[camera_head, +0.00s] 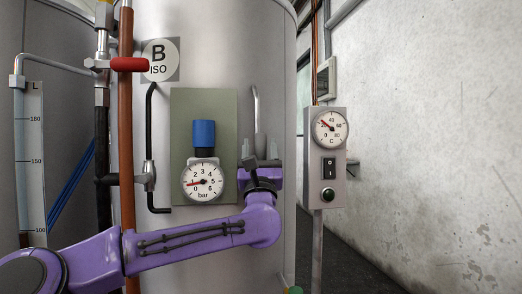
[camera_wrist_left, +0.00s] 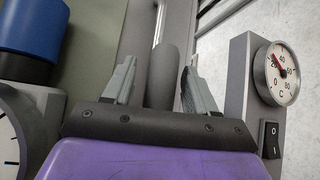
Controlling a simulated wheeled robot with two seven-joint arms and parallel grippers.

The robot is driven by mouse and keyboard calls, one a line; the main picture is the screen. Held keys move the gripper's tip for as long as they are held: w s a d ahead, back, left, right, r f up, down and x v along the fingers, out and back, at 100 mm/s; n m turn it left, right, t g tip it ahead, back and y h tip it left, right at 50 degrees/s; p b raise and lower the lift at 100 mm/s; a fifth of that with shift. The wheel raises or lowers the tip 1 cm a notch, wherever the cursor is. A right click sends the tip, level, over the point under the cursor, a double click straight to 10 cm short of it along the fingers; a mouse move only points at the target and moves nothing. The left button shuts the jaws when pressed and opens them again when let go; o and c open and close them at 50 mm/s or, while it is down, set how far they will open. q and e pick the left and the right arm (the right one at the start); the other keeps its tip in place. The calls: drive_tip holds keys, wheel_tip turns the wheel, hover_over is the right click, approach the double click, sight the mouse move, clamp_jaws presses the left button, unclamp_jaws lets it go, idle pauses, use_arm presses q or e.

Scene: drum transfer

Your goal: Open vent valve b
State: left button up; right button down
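A grey upright cylinder (camera_head: 260,146), which looks like a valve handle, stands below a thin metal pipe (camera_head: 256,103) on the green panel's right side. No label shows on it, so I cannot tell for sure that it is vent valve b. My left gripper (camera_head: 260,152) is open, with one finger on each side of the cylinder. In the left wrist view the dark grey cylinder (camera_wrist_left: 162,76) stands between the two fingertips (camera_wrist_left: 160,72), with a gap at the left finger and a narrower one at the right. The cylinder's lower end is hidden by the gripper. My right gripper is out of view.
A pressure gauge (camera_head: 204,181) under a blue cap (camera_head: 204,134) sits just left of the gripper. A control box (camera_head: 326,180) with dial and switch stands close on the right. A red handle (camera_head: 130,64) and a "B ISO" sign (camera_head: 159,58) are upper left.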

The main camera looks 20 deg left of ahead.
use_arm(q)
drive_tip(key=shift+f, duration=0.1)
drive_tip(key=b+v, duration=0.2)
drive_tip(key=v, duration=0.8)
drive_tip(key=shift+s+f, duration=0.1)
drive_tip(key=shift+f, duration=0.05)
